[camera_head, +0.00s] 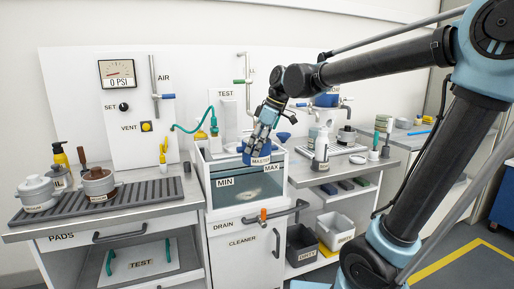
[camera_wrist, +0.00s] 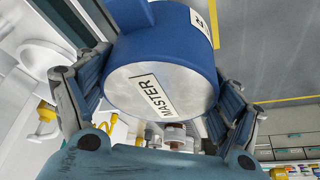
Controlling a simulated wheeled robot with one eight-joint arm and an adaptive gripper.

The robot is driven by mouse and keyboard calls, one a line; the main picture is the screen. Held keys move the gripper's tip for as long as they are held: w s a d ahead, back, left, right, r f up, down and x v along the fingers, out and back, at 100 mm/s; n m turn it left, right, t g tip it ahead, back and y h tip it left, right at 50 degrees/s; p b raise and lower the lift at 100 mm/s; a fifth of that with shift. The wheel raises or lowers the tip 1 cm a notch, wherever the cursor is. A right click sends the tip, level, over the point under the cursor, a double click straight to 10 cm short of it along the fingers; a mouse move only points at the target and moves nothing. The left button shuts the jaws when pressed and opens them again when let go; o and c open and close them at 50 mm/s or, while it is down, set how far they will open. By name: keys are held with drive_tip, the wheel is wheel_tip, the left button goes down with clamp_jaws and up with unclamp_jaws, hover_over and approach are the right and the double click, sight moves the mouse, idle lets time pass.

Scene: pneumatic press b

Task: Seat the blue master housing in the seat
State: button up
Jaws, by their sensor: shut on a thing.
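The blue master housing (camera_head: 257,152) is a squat blue cylinder with a white MASTER label. In the head view it is over the white-rimmed tank with the MIN and MAX marks. My gripper (camera_head: 266,128) holds it from above. In the wrist view the housing (camera_wrist: 165,70) fills the space between the two fingers of my gripper (camera_wrist: 155,105), with its pale round face and MASTER label toward the camera. Whether the housing touches anything below is hidden. I cannot make out the seat for certain.
The tank (camera_head: 247,188) stands between two grey worktops. A ribbed rack (camera_head: 110,205) with pots (camera_head: 98,182) is on the left. A white bottle (camera_head: 321,146) stands close on the right. An orange-handled drain valve (camera_head: 263,215) sticks out below. A green hose (camera_head: 190,128) hangs behind.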

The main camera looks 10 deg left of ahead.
drive_tip(key=shift+w+a+f, duration=0.2)
drive_tip(key=shift+w+a, duration=1.85)
drive_tip(key=shift+w, duration=1.3)
drive_tip(key=shift+w+a+f, duration=0.15)
drive_tip(key=shift+w+a, duration=1.85)
drive_tip(key=shift+w, duration=1.35)
drive_tip(key=shift+w+a+f, duration=0.2)
drive_tip(key=shift+w+a, duration=1.85)
drive_tip(key=shift+w, duration=1.3)
drive_tip(key=shift+f, duration=1)
drive_tip(key=o, duration=1.5)
drive_tip(key=shift+c, duration=0.2)
drive_tip(key=v, duration=1.2)
